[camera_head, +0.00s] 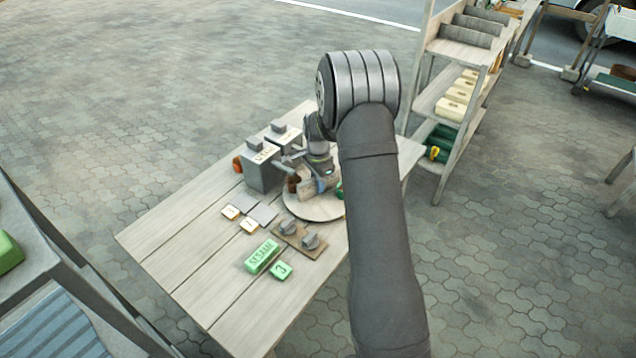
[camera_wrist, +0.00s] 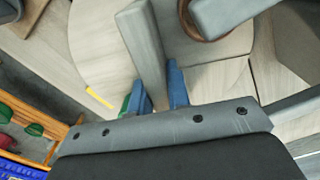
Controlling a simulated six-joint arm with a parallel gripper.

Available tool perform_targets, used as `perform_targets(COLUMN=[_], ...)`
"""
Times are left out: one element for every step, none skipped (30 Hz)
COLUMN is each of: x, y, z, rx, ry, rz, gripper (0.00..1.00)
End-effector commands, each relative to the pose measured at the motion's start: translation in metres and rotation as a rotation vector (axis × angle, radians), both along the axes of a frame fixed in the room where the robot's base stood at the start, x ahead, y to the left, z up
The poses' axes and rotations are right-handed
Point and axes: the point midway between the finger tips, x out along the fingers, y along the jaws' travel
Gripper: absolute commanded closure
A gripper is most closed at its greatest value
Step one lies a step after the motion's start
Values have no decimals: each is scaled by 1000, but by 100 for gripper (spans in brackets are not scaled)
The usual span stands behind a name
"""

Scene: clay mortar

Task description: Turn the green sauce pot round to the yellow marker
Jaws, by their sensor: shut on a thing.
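A round pale wooden turntable (camera_head: 312,212) lies on the table; part of it shows in the wrist view (camera_wrist: 95,45). My gripper (camera_head: 318,187) is low over it. In the wrist view its blue fingertips (camera_wrist: 162,88) are shut on a grey upright bar (camera_wrist: 148,55). A yellow marker strip (camera_wrist: 99,98) lies by the turntable's edge, left of the fingers. A bit of green, likely the green sauce pot (camera_head: 340,191), shows beside my arm and behind the left finger (camera_wrist: 125,104); most of it is hidden. A brown pot (camera_head: 293,183) stands left of my gripper.
Grey boxes (camera_head: 262,170) stand left of the turntable. A board with grey knobs (camera_head: 299,240), small plates (camera_head: 240,218) and green SESAME (camera_head: 262,256) and 3 (camera_head: 281,271) blocks lie in front. A shelf rack (camera_head: 455,100) stands right. The table's near left is clear.

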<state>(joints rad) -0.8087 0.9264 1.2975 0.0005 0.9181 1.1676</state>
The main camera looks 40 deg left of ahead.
Motion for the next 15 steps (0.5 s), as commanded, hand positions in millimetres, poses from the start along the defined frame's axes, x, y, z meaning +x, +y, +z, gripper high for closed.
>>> perform_targets(x=[2, 2, 2, 2, 2, 2, 2, 2, 2, 2, 2, 2, 3, 3, 3], y=[1, 1, 1, 1, 1, 1, 1, 1, 1, 1, 1, 1, 1, 1, 1], z=[1, 1, 2, 2, 2, 2, 2, 2, 2, 2, 2, 2, 2, 2, 2], rx=[2, 3, 3, 3, 3, 3, 3, 3, 3, 3, 3, 3, 3, 3, 3], ry=[-5, -6, -6, -6, -6, -6, -6, -6, -6, -6, -6, -6, -6, -6, -6], rz=[-23, -39, -58, -73, -88, -108, -123, -138, -158, -173, -188, -207, -222, -236, -256], gripper=[100, 100, 100, 100, 100, 100, 100, 100, 100, 100, 100, 100, 100, 100, 100])
